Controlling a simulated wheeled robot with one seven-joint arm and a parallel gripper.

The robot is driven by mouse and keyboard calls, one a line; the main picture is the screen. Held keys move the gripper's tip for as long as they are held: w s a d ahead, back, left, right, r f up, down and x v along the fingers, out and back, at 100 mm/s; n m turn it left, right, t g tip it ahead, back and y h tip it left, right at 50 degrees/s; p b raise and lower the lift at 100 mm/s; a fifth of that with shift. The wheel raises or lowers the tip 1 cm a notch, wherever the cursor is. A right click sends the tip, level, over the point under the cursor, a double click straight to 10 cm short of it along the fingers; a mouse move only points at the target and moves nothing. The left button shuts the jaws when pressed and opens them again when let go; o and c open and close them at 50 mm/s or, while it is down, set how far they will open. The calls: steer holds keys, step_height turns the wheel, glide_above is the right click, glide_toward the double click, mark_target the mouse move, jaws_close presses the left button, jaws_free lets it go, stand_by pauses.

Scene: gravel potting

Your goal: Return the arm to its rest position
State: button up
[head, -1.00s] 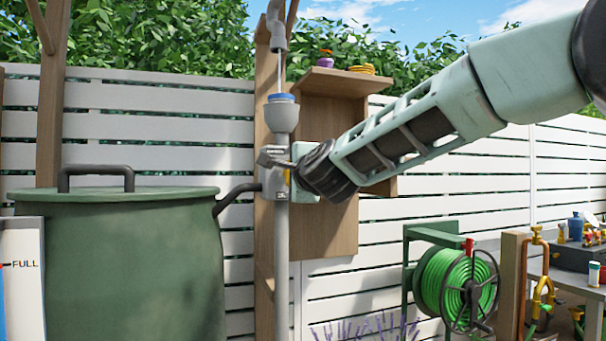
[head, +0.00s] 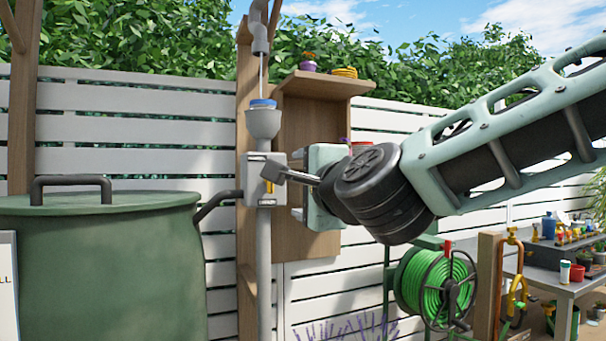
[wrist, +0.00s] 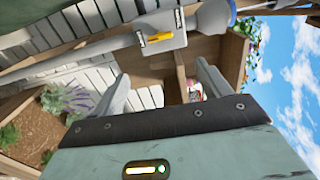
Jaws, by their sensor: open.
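My gripper (wrist: 160,98) shows in the wrist view with its two grey fingers spread apart and nothing between them. In the head view my arm reaches in from the right, and a finger of my gripper (head: 296,172) overlaps the front of the grey diverter box (head: 265,193) on the downpipe. In the wrist view the diverter box (wrist: 160,35), with its yellow lever (wrist: 156,38), lies beyond the fingertips, apart from them. I cannot tell the exact gap in the head view.
A green lidded barrel (head: 110,265) stands at left, joined to the box by a dark hose. A wooden shelf (head: 325,84) stands behind my gripper. A green hose reel (head: 437,285) and a grey workbench (head: 565,285) are at right. A white slatted fence (head: 150,130) runs behind.

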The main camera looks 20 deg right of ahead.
steer(key=shift+s, duration=0.1)
stand_by(0.4)
steer(key=s+a+f+n+g+y+p, duration=0.6)
steer(key=s+a+f+n+g, duration=0.15)
steer(key=a+f+n, duration=0.45)
steer(key=s+d+f+n+g+h+p, duration=0.2)
steer(key=s+f+n+g, duration=0.2)
steer(key=s+n, duration=0.3)
steer(key=s+d+f+n+g+h+p, duration=0.3)
steer(key=s+f+n+g, duration=0.2)
steer(key=s, duration=0.5)
steer(key=shift+s+d+f+n+g+p, duration=0.2)
steer(key=shift+d+n+g+p, duration=0.15)
steer(key=shift+n+g, duration=0.5)
